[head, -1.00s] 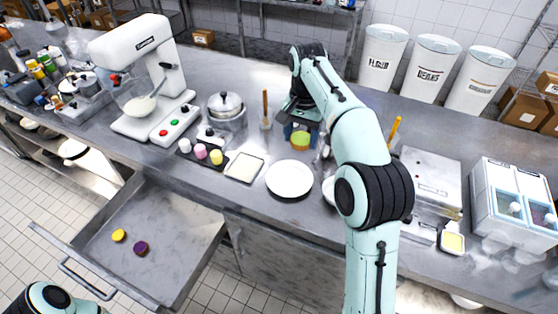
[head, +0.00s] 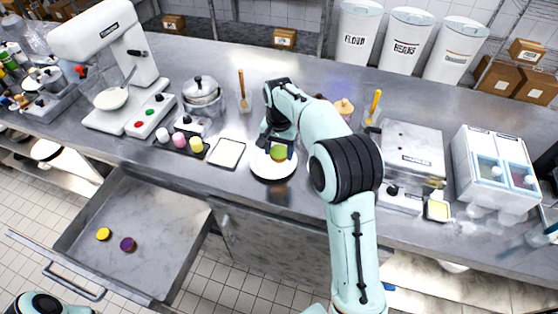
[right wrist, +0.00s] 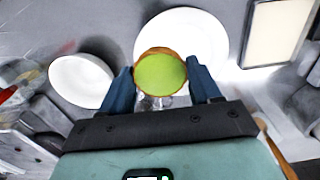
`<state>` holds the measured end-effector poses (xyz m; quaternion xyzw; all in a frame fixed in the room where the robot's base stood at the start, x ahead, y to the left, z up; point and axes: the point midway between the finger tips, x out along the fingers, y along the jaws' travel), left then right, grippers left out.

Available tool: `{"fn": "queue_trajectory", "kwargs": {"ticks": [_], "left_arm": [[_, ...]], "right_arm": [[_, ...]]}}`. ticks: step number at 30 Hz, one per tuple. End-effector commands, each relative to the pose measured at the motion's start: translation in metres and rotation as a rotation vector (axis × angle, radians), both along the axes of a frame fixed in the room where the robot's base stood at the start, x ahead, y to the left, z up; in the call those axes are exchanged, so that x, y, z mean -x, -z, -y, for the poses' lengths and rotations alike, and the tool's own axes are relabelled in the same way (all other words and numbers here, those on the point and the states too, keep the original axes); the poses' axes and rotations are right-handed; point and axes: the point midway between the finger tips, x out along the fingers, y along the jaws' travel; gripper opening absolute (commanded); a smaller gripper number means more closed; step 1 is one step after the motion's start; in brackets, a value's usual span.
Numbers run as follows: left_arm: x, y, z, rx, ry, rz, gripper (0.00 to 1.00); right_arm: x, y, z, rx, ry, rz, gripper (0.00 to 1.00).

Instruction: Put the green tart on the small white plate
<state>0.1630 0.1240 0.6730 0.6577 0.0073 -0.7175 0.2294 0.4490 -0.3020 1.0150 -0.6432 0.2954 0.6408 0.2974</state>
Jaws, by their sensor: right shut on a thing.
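The green tart (head: 278,152) has a green top and a brown crust. My right gripper (right wrist: 160,78) is shut on it, with one blue finger on each side in the right wrist view. In the head view the tart is over the far part of the small white plate (head: 273,172). The plate also shows in the right wrist view (right wrist: 205,35), partly behind the tart. I cannot tell whether the tart touches the plate. Of my left arm only a part shows at the bottom left of the head view; its gripper is out of view.
A white square tray (head: 227,153) lies left of the plate, beside a dark tray of small coloured cakes. A white bowl (right wrist: 80,80) stands near the plate. An open drawer (head: 150,215) holds a yellow tart (head: 103,234) and a purple tart (head: 128,244).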

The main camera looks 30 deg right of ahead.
Motion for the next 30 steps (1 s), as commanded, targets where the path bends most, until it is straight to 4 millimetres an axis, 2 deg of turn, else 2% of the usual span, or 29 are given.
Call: {"fn": "queue_trajectory", "kwargs": {"ticks": [6,9,19,30], "left_arm": [[0.007,0.007,0.0,0.0,0.0,-0.007,0.43],[0.008,0.008,0.0,-0.001,0.0,-0.008,0.43],[0.007,0.007,0.0,-0.001,0.0,-0.008,0.43],[0.011,0.011,0.0,0.0,0.0,-0.012,0.43]], "right_arm": [[0.002,0.04,0.001,0.001,0.0,-0.007,0.5],[0.001,0.05,0.0,0.0,0.0,-0.004,0.5],[0.0,0.052,0.0,0.001,0.0,-0.001,0.5],[0.0,0.064,0.0,0.0,-0.001,-0.001,0.5]]}}
